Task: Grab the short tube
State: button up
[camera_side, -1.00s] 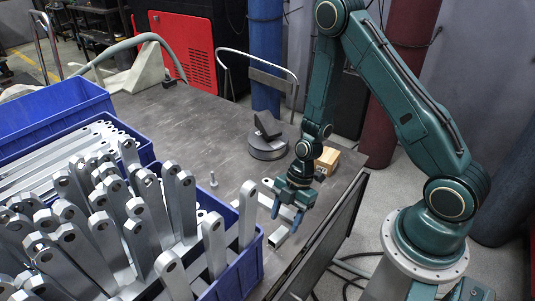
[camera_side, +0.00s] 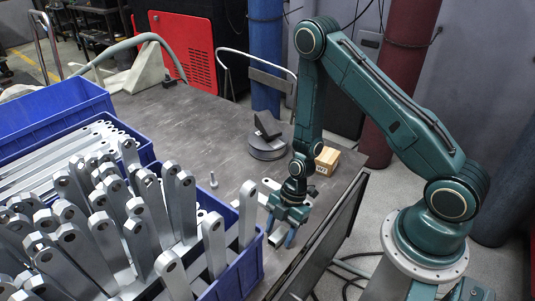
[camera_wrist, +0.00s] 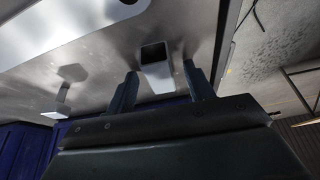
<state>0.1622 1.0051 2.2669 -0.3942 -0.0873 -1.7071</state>
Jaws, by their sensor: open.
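The short tube (camera_side: 277,239) is a light grey, square hollow piece lying on the dark table near its right edge. In the side view my gripper (camera_side: 281,231) points down over it and partly hides it. In the wrist view the tube (camera_wrist: 156,70) shows its dark open end between the two fingers of my gripper (camera_wrist: 160,74). The fingers are apart, with a gap on each side of the tube. I cannot tell how far down they reach along it.
A blue crate (camera_side: 243,276) full of upright galvanized brackets stands just left of my gripper. A bolt (camera_side: 214,180), a dark round block (camera_side: 268,150) and a wooden block (camera_side: 327,160) stand farther back. The middle of the table (camera_side: 190,125) is mostly clear.

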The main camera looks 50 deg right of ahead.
aim_at(280, 232)
jog(key=c, duration=1.1)
jog(key=shift+r, duration=0.15)
notch_tip(280, 232, up, 20)
dwell(0.7)
dwell(0.5)
